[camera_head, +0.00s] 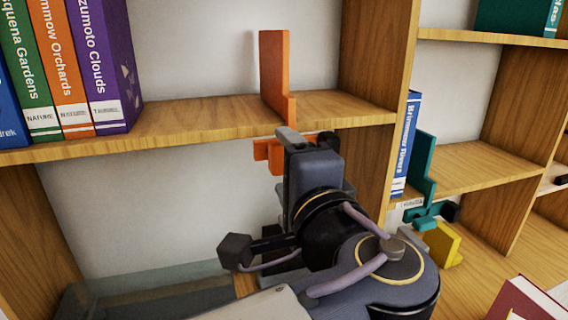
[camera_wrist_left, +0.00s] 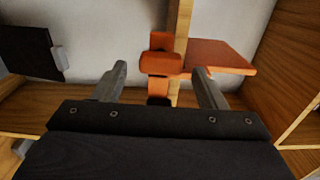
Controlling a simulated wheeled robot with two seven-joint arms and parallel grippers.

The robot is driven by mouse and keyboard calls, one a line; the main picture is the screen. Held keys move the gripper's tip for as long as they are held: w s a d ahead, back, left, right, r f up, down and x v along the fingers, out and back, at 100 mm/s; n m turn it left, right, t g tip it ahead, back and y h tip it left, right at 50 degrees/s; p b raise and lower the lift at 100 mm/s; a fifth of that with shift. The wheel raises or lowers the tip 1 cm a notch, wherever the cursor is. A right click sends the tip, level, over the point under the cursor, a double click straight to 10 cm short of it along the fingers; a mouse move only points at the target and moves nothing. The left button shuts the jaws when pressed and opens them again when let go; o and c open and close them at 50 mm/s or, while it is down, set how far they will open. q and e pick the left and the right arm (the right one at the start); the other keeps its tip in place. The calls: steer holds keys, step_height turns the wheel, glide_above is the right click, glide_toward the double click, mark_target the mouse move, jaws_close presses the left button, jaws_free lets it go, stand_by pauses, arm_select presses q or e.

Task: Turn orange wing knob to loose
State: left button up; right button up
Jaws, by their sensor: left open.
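An orange bookend (camera_head: 275,75) stands upright on the shelf, with its orange clamp (camera_head: 268,152) below the shelf's front edge. My left gripper (camera_head: 292,140) is in front of the clamp and hides much of it. In the left wrist view my left gripper (camera_wrist_left: 159,85) is open, one finger on each side of the orange wing knob (camera_wrist_left: 160,63). A gap shows between the knob and each finger. The knob's exact wing angle is hard to tell. The bookend plate (camera_wrist_left: 222,56) also shows there, beyond the right finger. My right gripper is not in view.
Several books (camera_head: 70,70) stand at the left of the shelf (camera_head: 190,120). A wooden upright (camera_head: 375,60) is close on the right. Beyond it are a blue book (camera_head: 406,145), a teal bookend (camera_head: 422,165) and a yellow piece (camera_head: 443,243). A red book (camera_head: 525,303) lies lower right.

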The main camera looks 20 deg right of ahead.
arm_select(q)
steer(key=s, duration=0.6)
steer(key=shift+b, duration=0.35)
steer(key=shift+d, duration=0.1)
steer(key=w+a+f+n+g+y, duration=0.2)
steer(key=w+a+f+g, duration=0.35)
steer(key=a, duration=0.55)
steer(key=s+a+f+n+g+p, duration=0.1)
steer(key=a+f+n+g, duration=0.1)
steer(key=a+f, duration=0.3)
steer(key=s+a+f+n+g+h, duration=0.1)
steer(key=a+f+n+g, duration=0.1)
steer(key=a+f, duration=0.4)
steer(key=s+a+f+n+g+h+p, duration=0.1)
steer(key=s+a+f+n+g, duration=0.1)
steer(key=a+f, duration=0.4)
steer(key=shift+s+a+f+n+g+p, duration=0.15)
steer(key=shift+a+n+g+p, duration=0.1)
steer(key=shift+a+n, duration=0.5)
steer(key=shift+w+a+f+n+g+p, duration=0.15)
steer(key=shift+a+n, duration=0.3)
steer(key=shift+a, duration=0.55)
steer(key=s+f+n+h+p, duration=0.1)
steer(key=s+f+n+h, duration=0.3)
steer(key=s+n, duration=0.5)
steer(key=shift+a+f, duration=0.25)
steer(key=shift+f, duration=0.85)
